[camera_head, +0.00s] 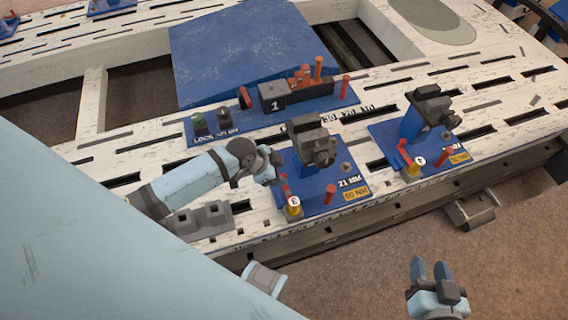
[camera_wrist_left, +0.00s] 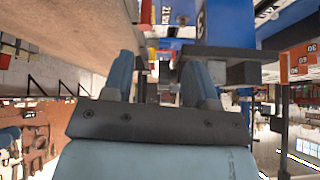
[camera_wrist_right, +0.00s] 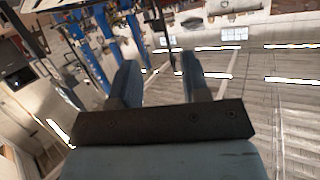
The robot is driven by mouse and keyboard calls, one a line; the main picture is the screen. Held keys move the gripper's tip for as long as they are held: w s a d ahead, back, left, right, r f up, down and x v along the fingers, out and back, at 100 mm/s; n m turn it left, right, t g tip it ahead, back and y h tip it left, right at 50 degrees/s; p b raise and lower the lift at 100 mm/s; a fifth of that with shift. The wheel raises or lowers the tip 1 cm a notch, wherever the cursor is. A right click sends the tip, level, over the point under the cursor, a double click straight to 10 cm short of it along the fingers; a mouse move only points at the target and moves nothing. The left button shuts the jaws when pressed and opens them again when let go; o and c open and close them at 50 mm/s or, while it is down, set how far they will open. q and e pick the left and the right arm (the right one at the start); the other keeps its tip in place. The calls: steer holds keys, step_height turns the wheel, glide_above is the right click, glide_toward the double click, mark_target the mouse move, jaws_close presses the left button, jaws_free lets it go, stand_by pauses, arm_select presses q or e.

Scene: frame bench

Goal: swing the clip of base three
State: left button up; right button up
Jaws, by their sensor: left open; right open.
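Base three is a blue plate (camera_head: 318,197) with a "3" tag, red pins, yellow labels and a dark grey clip (camera_head: 314,143) standing on a blue post. My left gripper (camera_head: 272,168) is at the left edge of base three, low beside the clip's post. Its fingers (camera_wrist_left: 158,80) are apart in the left wrist view, with blue and dark parts showing behind the gap. Whether it touches anything is unclear. My right gripper (camera_head: 432,270) is open and empty, in front of the bench over the floor; its fingers (camera_wrist_right: 163,80) also show in the right wrist view.
Base four (camera_head: 418,150), with a similar dark clip, is to the right. A grey block (camera_head: 203,217) sits on the slotted white bench (camera_head: 115,160) near my left arm. A large blue panel (camera_head: 245,50) lies at the back.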

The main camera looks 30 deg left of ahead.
arm_select(q)
steer(key=w+a+f+m+g+b, duration=0.3)
steer(key=w+a+f+b, duration=0.35)
steer(key=b, duration=0.25)
arm_select(e)
step_height(320, 180, down, 5)
steer(key=a+t+y, duration=0.1)
steer(key=a, duration=0.1)
arm_select(q)
steer(key=b, duration=0.6)
glide_toward(287, 189)
steer(key=shift+m, duration=0.4)
steer(key=w+f, duration=0.2)
steer(key=f, duration=0.1)
steer(key=w+d+f, duration=0.1)
steer(key=f, duration=0.1)
steer(key=shift+w, duration=0.35)
steer(key=shift+d+f, duration=0.1)
steer(key=shift+f, duration=0.3)
arm_select(e)
step_height(287, 189, up, 7)
steer(key=a+t+y, duration=0.2)
steer(key=t+y, duration=0.1)
steer(key=shift+w+a+f+y, duration=0.2)
steer(key=shift+w+a+y, duration=0.05)
steer(key=shift+a+y, duration=0.05)
arm_select(q)
steer(key=c, duration=0.9)
